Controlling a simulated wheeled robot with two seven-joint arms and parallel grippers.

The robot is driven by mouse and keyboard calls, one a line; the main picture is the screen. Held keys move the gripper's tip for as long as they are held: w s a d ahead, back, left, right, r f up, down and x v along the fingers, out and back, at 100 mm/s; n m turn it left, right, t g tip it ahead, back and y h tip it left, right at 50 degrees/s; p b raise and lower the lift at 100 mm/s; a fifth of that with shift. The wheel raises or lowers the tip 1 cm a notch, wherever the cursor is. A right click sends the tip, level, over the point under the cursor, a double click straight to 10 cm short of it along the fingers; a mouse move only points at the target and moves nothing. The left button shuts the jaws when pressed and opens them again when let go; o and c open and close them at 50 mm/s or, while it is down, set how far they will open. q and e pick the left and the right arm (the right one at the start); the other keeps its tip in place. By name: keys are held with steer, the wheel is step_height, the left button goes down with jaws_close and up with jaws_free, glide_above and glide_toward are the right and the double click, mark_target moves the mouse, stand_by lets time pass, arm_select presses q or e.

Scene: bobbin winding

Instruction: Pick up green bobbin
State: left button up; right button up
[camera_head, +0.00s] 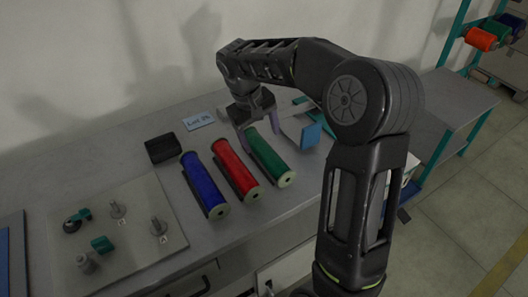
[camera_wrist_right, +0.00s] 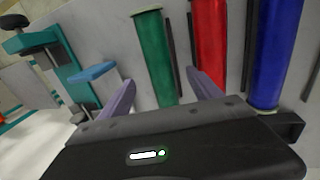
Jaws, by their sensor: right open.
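The green bobbin (camera_head: 269,157) lies on the table at the right end of a row of three. It also shows in the right wrist view (camera_wrist_right: 153,55), upper middle, with its near end close to the gripper. My right gripper (camera_head: 259,138) is above the bobbin's far end in the head view. In the right wrist view its two purple-grey fingers (camera_wrist_right: 163,98) are spread apart, one on each side of the green bobbin's line, with nothing held. Whether the fingers are level with the bobbin is hard to tell. My left gripper is not in view.
A red bobbin (camera_head: 235,170) and a blue bobbin (camera_head: 204,186) lie left of the green one. A black box (camera_head: 162,148) and a label card (camera_head: 199,121) are behind. A plate with pegs (camera_head: 118,240) is at left. A teal stand (camera_wrist_right: 62,62) is beside the gripper.

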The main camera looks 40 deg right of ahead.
mark_target(265, 150)
steer(key=shift+x, duration=1.3)
steer(key=shift+p+x, duration=0.3)
steer(key=shift+x, duration=2.35)
steer(key=shift+r, duration=0.1)
jaws_close()
